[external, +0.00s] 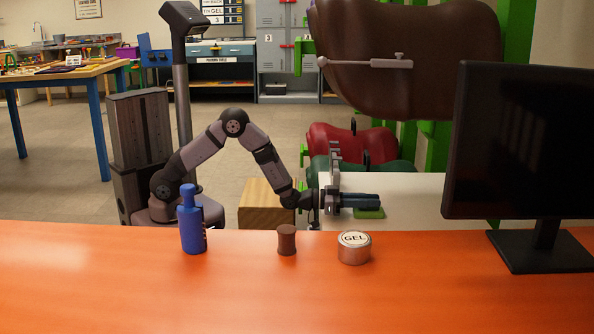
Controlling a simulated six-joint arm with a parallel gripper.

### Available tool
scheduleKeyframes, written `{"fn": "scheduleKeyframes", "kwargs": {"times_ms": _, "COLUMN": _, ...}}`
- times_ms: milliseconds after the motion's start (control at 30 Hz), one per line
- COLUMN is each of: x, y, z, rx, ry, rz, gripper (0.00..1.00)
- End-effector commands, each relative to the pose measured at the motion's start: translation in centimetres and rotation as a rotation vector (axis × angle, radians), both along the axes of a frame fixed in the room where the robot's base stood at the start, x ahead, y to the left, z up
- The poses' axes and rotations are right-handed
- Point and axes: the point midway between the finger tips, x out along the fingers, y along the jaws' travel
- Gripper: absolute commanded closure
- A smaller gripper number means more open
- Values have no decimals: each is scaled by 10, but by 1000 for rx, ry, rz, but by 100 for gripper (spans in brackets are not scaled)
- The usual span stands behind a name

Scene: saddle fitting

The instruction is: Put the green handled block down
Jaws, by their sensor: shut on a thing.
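The green handled block (369,213) is low at the white table's near left part, just under the fingers of my gripper (374,201). My gripper reaches in from the left, with its dark fingers level, and is shut on the block. The block's handle is hidden behind the fingers. I cannot tell whether the block's underside touches the white table (420,206) or hangs slightly above it.
An orange counter in front (150,300) holds a blue bottle (191,222), a brown spool (287,240), a GEL tin (354,247) and a black monitor (515,140). A brown saddle form (390,80) hangs above the white table. A wooden box (262,205) stands beside my arm.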

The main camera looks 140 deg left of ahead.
Motion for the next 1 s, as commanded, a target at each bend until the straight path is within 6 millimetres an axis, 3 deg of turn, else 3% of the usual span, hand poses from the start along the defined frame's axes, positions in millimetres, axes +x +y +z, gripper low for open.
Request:
{"fn": "scheduleKeyframes", "kwargs": {"times_ms": 167, "x": 0, "y": 0, "z": 15, "rx": 3, "ry": -3, "rz": 0, "gripper": 100}}
{"fn": "scheduleKeyframes", "kwargs": {"times_ms": 600, "x": 0, "y": 0, "z": 84, "rx": 4, "ry": -3, "rz": 0, "gripper": 100}}
{"fn": "scheduleKeyframes", "kwargs": {"times_ms": 800, "x": 0, "y": 0, "z": 99, "rx": 1, "ry": -1, "rz": 0, "gripper": 100}}
{"fn": "scheduleKeyframes", "kwargs": {"times_ms": 1000, "x": 0, "y": 0, "z": 100, "rx": 1, "ry": -1, "rz": 0, "gripper": 100}}
